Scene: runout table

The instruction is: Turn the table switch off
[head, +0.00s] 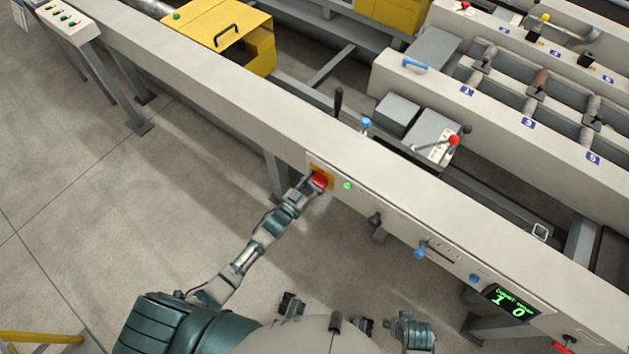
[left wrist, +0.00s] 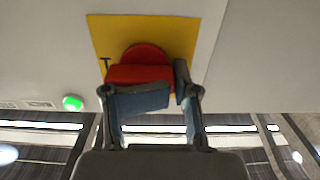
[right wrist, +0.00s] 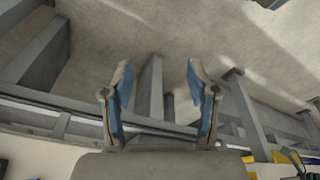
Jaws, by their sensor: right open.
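The switch is a red knob (head: 320,180) on a yellow plate (head: 312,169) on the front face of the long beige table beam. In the left wrist view the round red knob (left wrist: 140,70) has a raised red bar across it, on a yellow square (left wrist: 110,35). My left gripper (head: 313,187) is at the knob. Its blue-padded fingers (left wrist: 173,90) lie right at the bar; the left finger leans inward in front of it and the right finger stands at its right end. Whether they pinch the bar I cannot tell. My right gripper (right wrist: 158,70) is open and empty, away from the switch.
A green light (head: 347,185) sits just right of the switch. Further right along the panel are a dark knob (head: 375,219), a blue-handled lever (head: 420,252) and a green display (head: 510,302). The floor (head: 110,200) left of my arm is clear.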

